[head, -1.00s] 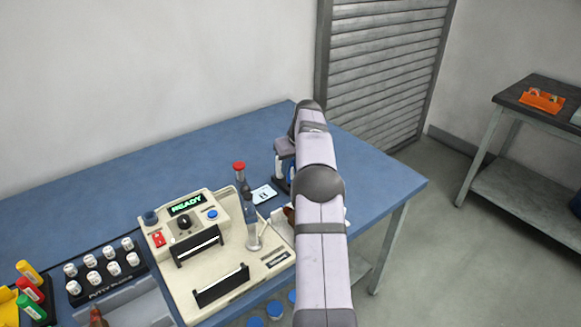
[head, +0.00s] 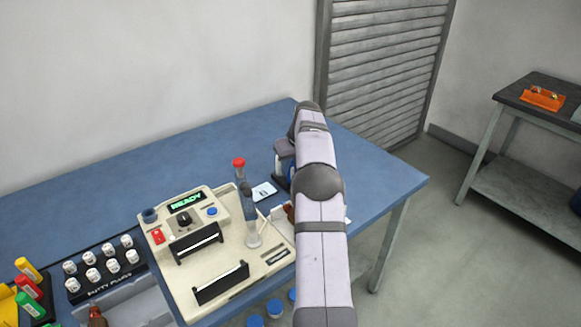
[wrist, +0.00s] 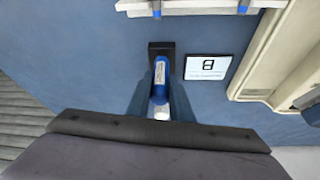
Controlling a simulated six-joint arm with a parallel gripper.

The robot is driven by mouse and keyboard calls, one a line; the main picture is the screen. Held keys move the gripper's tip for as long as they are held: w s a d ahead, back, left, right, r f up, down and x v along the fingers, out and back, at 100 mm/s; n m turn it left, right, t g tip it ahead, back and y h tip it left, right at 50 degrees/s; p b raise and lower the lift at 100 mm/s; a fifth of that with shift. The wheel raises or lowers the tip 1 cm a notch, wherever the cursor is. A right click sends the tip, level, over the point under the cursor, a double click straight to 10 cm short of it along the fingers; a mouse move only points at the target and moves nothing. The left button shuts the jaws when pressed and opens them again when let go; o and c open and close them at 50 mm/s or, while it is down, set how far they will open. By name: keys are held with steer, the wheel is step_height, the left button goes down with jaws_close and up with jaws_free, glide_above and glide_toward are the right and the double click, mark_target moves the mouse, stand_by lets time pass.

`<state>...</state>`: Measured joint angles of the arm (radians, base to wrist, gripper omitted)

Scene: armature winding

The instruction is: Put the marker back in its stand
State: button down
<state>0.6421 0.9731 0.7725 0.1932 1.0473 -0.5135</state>
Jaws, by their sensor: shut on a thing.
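The marker (wrist: 160,75) is blue with a white near end. In the wrist view it sits between the two dark blue fingers of my gripper (wrist: 161,85), which is shut on it. The marker's far end overlaps the small black square stand (wrist: 160,48) on the blue table; I cannot tell whether it is in the stand or above it. In the head view my gripper (head: 284,165) points down over the table, just right of a white card. My arm hides much of this area there.
The white card (wrist: 207,67) lies right of the stand. The cream winding machine (head: 215,245) with a lit READY display stands left of my arm, with a red-topped post (head: 239,163) near the card. The table (head: 110,185) is clear behind the machine.

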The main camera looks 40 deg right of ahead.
steer(key=shift+f, duration=0.4)
stand_by(0.4)
steer(key=c, duration=1.5)
jaws_free()
steer(key=b+v, duration=0.1)
steer(key=v, duration=0.6)
steer(key=shift+r, duration=0.15)
